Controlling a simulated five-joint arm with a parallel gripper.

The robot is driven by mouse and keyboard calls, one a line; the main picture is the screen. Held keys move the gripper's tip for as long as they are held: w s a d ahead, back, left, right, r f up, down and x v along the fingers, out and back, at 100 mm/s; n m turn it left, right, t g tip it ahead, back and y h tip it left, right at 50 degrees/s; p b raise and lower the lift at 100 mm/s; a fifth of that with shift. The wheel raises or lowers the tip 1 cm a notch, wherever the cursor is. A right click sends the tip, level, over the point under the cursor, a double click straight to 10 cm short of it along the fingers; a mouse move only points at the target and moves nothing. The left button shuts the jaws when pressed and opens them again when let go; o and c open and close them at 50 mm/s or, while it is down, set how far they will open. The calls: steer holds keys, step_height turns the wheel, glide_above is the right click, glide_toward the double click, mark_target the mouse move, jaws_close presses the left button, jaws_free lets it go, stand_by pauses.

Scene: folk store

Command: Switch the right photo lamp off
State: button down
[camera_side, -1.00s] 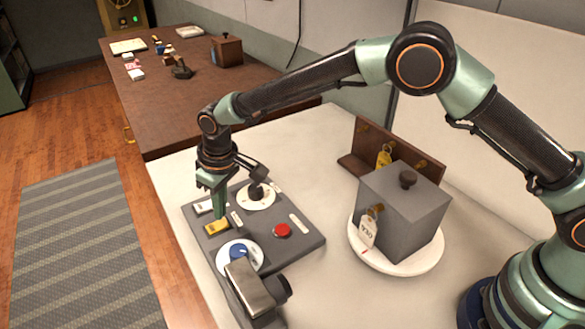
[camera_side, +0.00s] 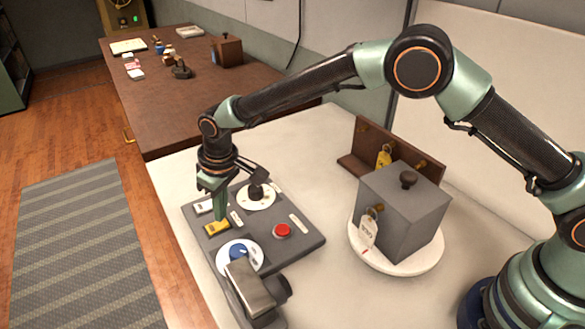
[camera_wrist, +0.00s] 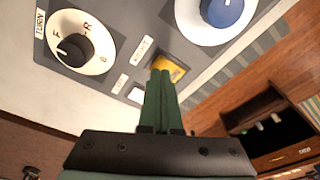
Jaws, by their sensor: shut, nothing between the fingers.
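A grey control panel (camera_side: 281,259) lies on the white counter. Two small rocker switches sit at its left edge, a yellow switch (camera_side: 217,228) and a white switch (camera_side: 204,207). They also show in the wrist view, yellow (camera_wrist: 173,68) and white (camera_wrist: 137,95). In the wrist view the green fingertips (camera_wrist: 160,76) overlap the switch's near edge. I cannot tell whether they touch it.
The panel also has a black knob (camera_side: 256,190) on a white dial, a blue knob (camera_side: 238,252) and a red button (camera_side: 282,230). A camera-like device (camera_side: 252,290) stands at its front. A grey box (camera_side: 405,215) with a tag sits on a round white plate to the right.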

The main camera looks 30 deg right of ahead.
steer(key=shift+f, duration=0.6)
stand_by(0.3)
steer(key=shift+r, duration=3.55)
